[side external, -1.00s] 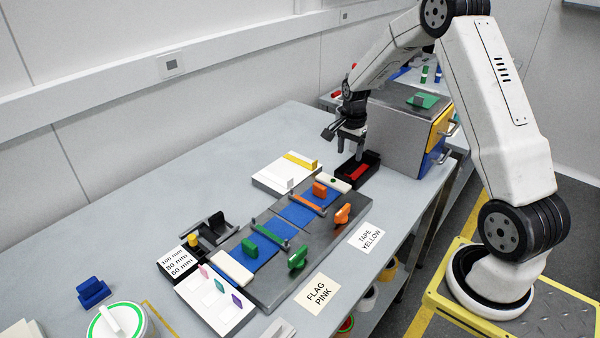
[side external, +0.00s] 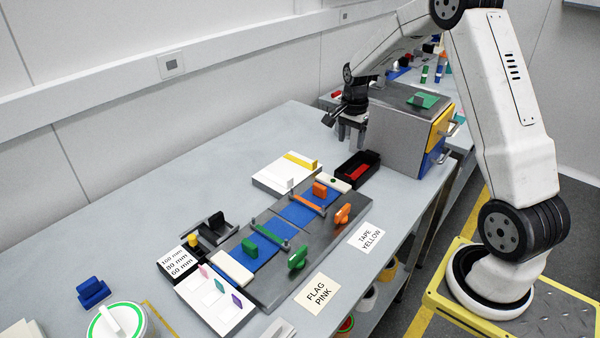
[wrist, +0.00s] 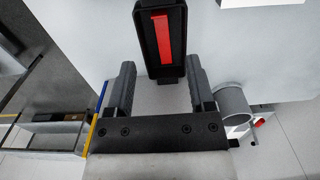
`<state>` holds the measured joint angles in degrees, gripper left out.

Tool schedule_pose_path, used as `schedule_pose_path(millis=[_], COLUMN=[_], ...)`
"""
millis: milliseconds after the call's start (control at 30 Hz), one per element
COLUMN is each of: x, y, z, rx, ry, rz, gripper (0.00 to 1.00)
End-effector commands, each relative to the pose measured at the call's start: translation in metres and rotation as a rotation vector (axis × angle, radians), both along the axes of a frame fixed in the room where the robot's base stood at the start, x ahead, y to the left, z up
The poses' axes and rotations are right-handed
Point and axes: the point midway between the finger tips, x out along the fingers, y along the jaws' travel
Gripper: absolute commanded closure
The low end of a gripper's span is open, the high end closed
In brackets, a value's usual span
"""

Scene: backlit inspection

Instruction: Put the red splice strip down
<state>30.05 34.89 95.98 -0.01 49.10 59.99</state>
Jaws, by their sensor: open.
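The red splice strip (side external: 358,171) lies in a small black tray (side external: 372,158). In the wrist view the strip (wrist: 161,39) lies lengthwise in the tray (wrist: 180,66), ahead of the fingertips. My gripper (side external: 350,140) is open and empty, above and behind the tray beside the grey cabinet. In the wrist view its two fingers (wrist: 160,72) are spread wide with nothing between them. The strip and the fingers are apart.
A grey cabinet (side external: 385,135) with yellow and blue drawer fronts stands right behind the tray. A fixture plate (side external: 335,225) with blue pads, orange and green clamps lies in front.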

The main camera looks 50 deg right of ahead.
Motion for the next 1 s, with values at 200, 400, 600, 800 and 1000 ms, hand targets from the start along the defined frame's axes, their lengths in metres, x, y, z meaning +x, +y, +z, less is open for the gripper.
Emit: schedule_pose_path(millis=[200, 400, 600, 800, 1000], x=[-0.001, -0.011, -0.038, -0.078, -0.117], y=[0.020, 0.070, 0.136, 0.192, 0.228], z=[0.003, 0.011, 0.016, 0.016, 0.013], rx=[-0.007, -0.030, -0.066, -0.113, -0.159], ry=[-0.012, -0.045, -0.089, -0.133, -0.167], rz=[0.097, 0.360, 0.735, 1.116, 1.419], gripper=[0.31, 0.31, 0.31, 0.31, 0.31])
